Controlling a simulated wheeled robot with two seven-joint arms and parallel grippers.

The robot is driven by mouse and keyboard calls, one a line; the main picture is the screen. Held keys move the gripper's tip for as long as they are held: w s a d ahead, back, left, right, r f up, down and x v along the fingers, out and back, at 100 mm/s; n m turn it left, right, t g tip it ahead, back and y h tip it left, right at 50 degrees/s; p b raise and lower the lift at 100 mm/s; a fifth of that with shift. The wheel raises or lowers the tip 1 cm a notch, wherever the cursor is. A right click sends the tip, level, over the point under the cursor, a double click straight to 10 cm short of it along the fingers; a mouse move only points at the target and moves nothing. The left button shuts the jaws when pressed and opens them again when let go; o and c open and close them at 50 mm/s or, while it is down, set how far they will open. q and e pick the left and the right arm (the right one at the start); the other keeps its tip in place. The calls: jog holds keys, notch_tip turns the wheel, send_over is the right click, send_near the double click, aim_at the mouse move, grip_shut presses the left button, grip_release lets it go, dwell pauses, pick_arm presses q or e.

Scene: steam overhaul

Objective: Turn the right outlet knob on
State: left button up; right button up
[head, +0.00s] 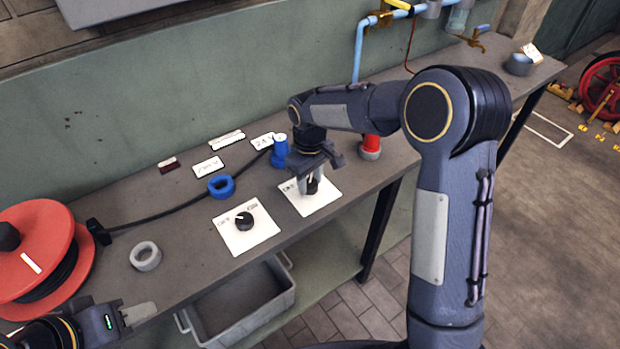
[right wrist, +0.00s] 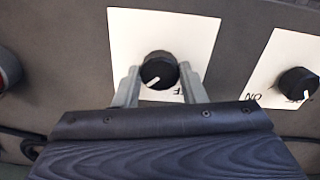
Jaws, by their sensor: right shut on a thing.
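The right outlet knob (right wrist: 159,69) is black with a white pointer mark, on a white plate (right wrist: 200,35). In the right wrist view its pointer is turned to the lower left, away from the partly visible OFF label at lower right; the ON label is hidden. My right gripper (right wrist: 160,84) is shut on this knob, one finger on each side. In the head view the right gripper (head: 311,182) reaches down over the plate (head: 322,200) and covers part of the knob. My left gripper (head: 138,314) is at the lower left, away from the knobs; its finger opening is unclear.
The left knob (head: 244,221) on its own plate points to OFF. A blue plug (head: 279,150), blue ring (head: 221,187), grey ring (head: 145,256), red connector (head: 370,146) and red cable reel (head: 40,255) stand on the bench. A grey bin (head: 240,310) is below.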

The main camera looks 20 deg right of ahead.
aim_at(311, 183)
jog(key=o, duration=1)
notch_tip(311, 183, up, 8)
jog(key=shift+f, duration=0.2)
jog(key=shift+r, duration=0.15)
jog(key=shift+s+d+r, duration=0.1)
jog(key=shift+d, duration=0.05)
jog(key=s+d+r+m+t+y, duration=0.2)
jog(key=s+d+r+m, duration=0.15)
jog(key=s, duration=0.65)
jog(key=s+d+r+m+t+y, duration=0.2)
jog(key=s+d, duration=0.2)
jog(key=s, duration=0.7)
jog(key=s+f, duration=0.1)
jog(key=s, duration=0.1)
jog(key=s+a+f+m+t, duration=0.1)
jog(key=s, duration=0.1)
jog(key=s+a+f+m, duration=0.1)
jog(key=s, duration=0.1)
jog(key=shift+s+f+t, duration=0.3)
jog(key=shift+s, duration=0.1)
